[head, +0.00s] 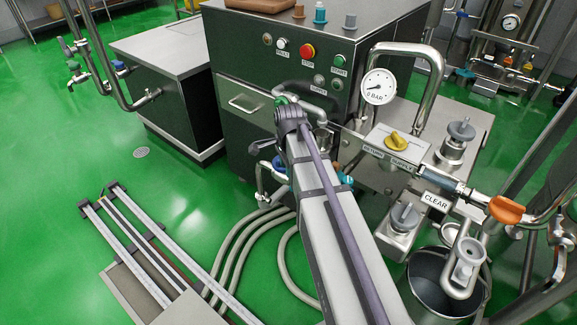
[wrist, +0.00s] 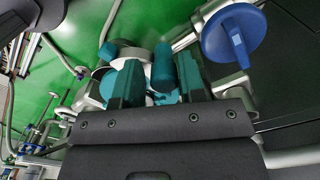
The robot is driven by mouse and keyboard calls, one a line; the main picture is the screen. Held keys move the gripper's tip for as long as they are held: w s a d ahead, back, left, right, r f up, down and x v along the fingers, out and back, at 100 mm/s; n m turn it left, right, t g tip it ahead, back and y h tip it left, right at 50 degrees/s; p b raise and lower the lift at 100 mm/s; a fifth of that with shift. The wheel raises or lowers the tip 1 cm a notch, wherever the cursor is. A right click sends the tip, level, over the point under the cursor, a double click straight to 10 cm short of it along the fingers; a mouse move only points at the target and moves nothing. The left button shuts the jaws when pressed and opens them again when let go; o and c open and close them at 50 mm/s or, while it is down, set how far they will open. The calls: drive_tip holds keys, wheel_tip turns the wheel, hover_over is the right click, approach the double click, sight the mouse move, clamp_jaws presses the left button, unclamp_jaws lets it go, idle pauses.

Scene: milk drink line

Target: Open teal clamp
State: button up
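In the wrist view, my gripper (wrist: 157,85) has two dark teal fingers standing apart. Between and just beyond them are a teal knob-like part of the teal clamp (wrist: 162,65) and some pale metal. More teal shows at the left, behind the left finger. The fingers overlap the clamp in the picture, and I cannot tell whether they touch it. In the head view, a small teal part (head: 346,180) shows just right of my arm. My arm hides my gripper and most of the clamp area there.
A round blue handle (wrist: 235,35) is close to the right finger. In the head view, a pressure gauge (head: 378,87), a yellow knob (head: 395,143) and an orange handle (head: 507,210) stand right of my arm. Hoses (head: 240,250) lie on the green floor.

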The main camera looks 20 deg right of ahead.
wheel_tip(320, 180, up, 11)
drive_tip(key=p, duration=1)
drive_tip(key=shift+p, duration=0.4)
drive_tip(key=shift+f, duration=0.1)
